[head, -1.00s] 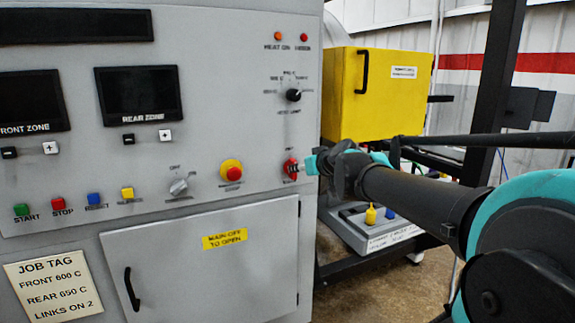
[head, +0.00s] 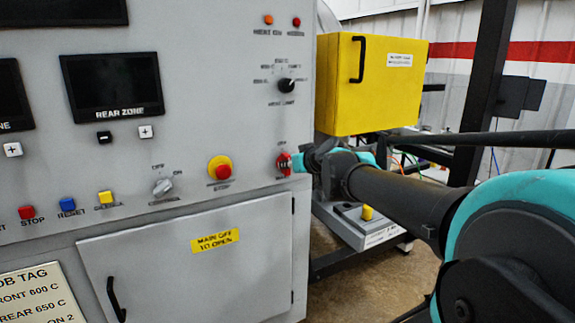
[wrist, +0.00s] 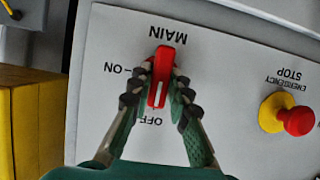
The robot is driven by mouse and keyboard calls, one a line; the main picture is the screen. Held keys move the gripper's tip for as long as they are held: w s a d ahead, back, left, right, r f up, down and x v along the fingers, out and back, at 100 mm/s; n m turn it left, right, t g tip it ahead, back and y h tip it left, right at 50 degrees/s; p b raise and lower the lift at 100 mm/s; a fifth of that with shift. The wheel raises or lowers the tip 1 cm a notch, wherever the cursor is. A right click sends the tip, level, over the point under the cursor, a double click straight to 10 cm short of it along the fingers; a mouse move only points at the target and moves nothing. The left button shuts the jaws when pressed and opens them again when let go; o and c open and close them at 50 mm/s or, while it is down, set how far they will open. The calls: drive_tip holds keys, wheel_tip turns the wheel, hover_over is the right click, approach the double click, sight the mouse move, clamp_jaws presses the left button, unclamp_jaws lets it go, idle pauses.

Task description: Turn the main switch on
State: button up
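The main switch (wrist: 162,75) is a red rotary handle on the light grey panel, seen upside down in the wrist view. Its white line lies toward the OFF label (wrist: 152,121), and the ON label (wrist: 128,68) is to the left of it. In the head view the switch (head: 282,163) sits at the panel's right edge, partly covered by my gripper (head: 297,163). In the wrist view my gripper (wrist: 163,78) has one finger on each side of the red handle, and the tips appear to press against it.
A red emergency stop button on a yellow base (wrist: 287,114) is beside the switch; it also shows in the head view (head: 220,170). A grey cabinet door (head: 190,265) with a yellow label is below. A yellow box (head: 370,85) stands behind my arm.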

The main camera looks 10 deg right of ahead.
clamp_jaws()
drive_tip(key=m, duration=0.1)
drive_tip(key=m+y, duration=0.2)
drive_tip(key=shift+w+d+g, duration=0.1)
drive_tip(key=shift+d+g, duration=0.15)
drive_tip(key=shift+g, duration=0.05)
drive_tip(key=m+y, duration=0.2)
drive_tip(key=m, duration=0.1)
drive_tip(key=shift+d+f, duration=0.1)
drive_tip(key=m+y, duration=0.2)
drive_tip(key=m, duration=0.1)
drive_tip(key=shift+f+m, duration=0.15)
drive_tip(key=shift+m, duration=0.25)
drive_tip(key=shift+f+m+t+y, duration=0.15)
drive_tip(key=shift+m+t+y, duration=0.5)
drive_tip(key=shift+m, duration=1.05)
